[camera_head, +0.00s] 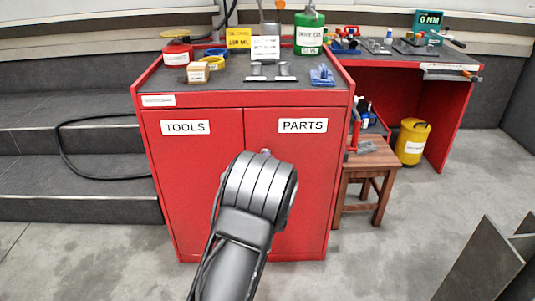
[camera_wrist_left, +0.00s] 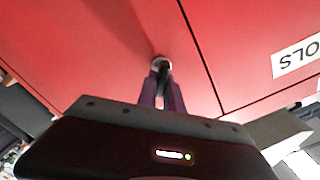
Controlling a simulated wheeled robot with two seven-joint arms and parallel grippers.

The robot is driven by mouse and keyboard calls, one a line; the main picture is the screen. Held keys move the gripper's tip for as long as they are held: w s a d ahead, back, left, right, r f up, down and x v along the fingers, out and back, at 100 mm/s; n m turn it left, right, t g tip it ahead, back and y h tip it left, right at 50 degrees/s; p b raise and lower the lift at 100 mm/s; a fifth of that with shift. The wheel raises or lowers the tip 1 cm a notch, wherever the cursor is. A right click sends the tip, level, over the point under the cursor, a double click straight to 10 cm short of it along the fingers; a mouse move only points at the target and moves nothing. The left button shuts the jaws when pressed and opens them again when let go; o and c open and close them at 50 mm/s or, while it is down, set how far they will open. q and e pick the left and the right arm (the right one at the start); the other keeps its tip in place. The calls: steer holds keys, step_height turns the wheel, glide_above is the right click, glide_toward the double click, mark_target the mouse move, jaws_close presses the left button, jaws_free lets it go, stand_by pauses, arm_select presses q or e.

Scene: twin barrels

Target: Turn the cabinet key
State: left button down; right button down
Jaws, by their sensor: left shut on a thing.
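The red cabinet (camera_head: 200,200) stands in the middle of the head view with both doors shut, one labelled TOOLS (camera_head: 185,127) and the other PARTS (camera_head: 302,125). My left arm covers the middle of the cabinet front and hides its gripper there. In the left wrist view, which is upside down, the two fingers of my left gripper (camera_wrist_left: 163,82) are shut on the dark key (camera_wrist_left: 164,70). The key sits at a round, pale lock (camera_wrist_left: 161,61) on the PARTS door, beside the door seam. The key's exact turn angle is hard to tell. My right gripper is out of view.
The cabinet top (camera_head: 215,75) holds tapes, a box, a green canister (camera_head: 309,32) and blue and metal parts. A wooden stool (camera_head: 370,165) stands close to the cabinet's right side, with a yellow canister (camera_head: 412,141) beyond. Grey panels (camera_head: 485,265) stand at lower right. The floor left of my arm is clear.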

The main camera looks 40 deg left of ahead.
arm_select(q)
steer(key=m+p, duration=0.1)
steer(key=m, duration=0.2)
steer(key=shift+w+d+p, duration=0.1)
steer(key=shift+d+p, duration=0.05)
steer(key=shift+p, duration=0.25)
steer(key=shift+f+m+p, duration=0.1)
steer(key=shift+m+p, duration=0.4)
steer(key=shift+m, duration=0.3)
steer(key=m+p, duration=0.1)
steer(key=m, duration=0.1)
steer(key=shift+f+m, duration=0.1)
steer(key=shift+m, duration=0.2)
steer(key=shift+f+m+p, duration=0.2)
steer(key=shift+m+p, duration=0.2)
steer(key=shift+m, duration=0.7)
steer(key=c, duration=1.5)
jaws_free()
